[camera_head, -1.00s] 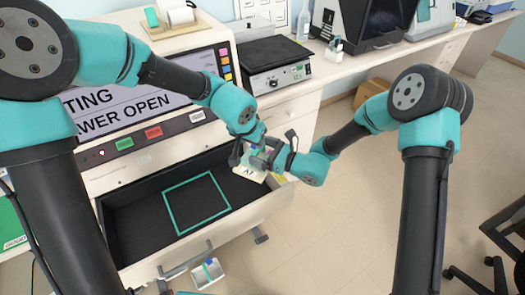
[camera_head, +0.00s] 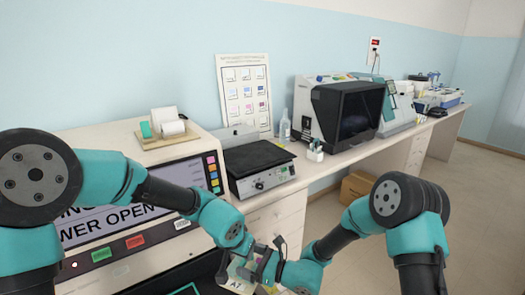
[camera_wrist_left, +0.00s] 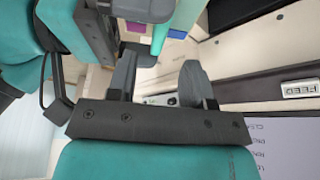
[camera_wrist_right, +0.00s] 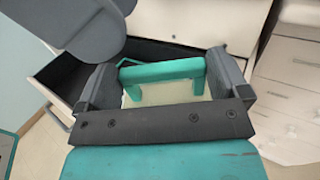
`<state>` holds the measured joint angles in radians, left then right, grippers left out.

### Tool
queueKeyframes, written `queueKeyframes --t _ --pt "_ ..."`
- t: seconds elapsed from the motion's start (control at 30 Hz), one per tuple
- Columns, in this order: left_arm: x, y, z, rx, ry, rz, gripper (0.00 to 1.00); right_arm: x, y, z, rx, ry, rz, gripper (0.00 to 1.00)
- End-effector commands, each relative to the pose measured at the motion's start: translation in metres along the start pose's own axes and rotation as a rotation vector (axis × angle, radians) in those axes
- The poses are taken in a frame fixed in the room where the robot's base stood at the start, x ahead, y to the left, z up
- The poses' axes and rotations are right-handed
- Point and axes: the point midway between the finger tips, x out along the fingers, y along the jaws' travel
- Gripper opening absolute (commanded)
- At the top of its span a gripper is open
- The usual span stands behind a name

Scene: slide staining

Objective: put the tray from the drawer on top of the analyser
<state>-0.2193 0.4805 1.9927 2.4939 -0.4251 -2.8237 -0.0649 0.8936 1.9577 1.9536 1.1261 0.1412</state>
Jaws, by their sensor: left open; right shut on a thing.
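The tray (camera_head: 240,283), pale with a printed label, is at the bottom of the head view, partly hidden by my grippers. My right gripper (camera_wrist_right: 150,75) is shut on the tray's teal handle (camera_wrist_right: 160,71). My left gripper (camera_wrist_left: 160,78) is open, close beside the tray and my right gripper in the head view (camera_head: 240,258). Coloured pieces show beyond its fingers; whether they touch it I cannot tell. The cream machine with the screen (camera_head: 165,205), apparently the analyser, is at the left; its screen partly reads "OPEN". Its drawer (camera_wrist_right: 60,72) is open.
A black-fronted instrument (camera_head: 345,110) stands farther along the bench. A box (camera_head: 357,187) is on the floor.

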Motion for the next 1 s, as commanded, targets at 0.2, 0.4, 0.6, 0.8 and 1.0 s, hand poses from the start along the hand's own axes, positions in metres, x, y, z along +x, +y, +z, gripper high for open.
queueKeyframes --t 0.2,0.4,0.6,0.8,1.0 --pt "0.033 0.000 0.001 0.001 -0.003 0.001 0.47 0.000 0.000 0.000 0.000 -0.001 0.000 0.65" --pt "0.060 0.000 0.001 0.001 -0.002 0.001 0.47 0.000 0.000 0.000 0.000 -0.001 0.000 0.65" --pt "0.080 0.000 0.000 0.001 -0.001 0.000 0.47 0.000 0.000 0.000 0.000 -0.001 0.000 0.65" --pt "0.087 0.000 0.000 0.000 0.000 0.000 0.47 0.000 0.000 0.000 0.000 -0.001 0.000 0.65" --pt "0.086 0.000 0.000 0.000 0.000 0.000 0.47 0.000 0.000 0.000 0.000 -0.001 0.000 0.65"
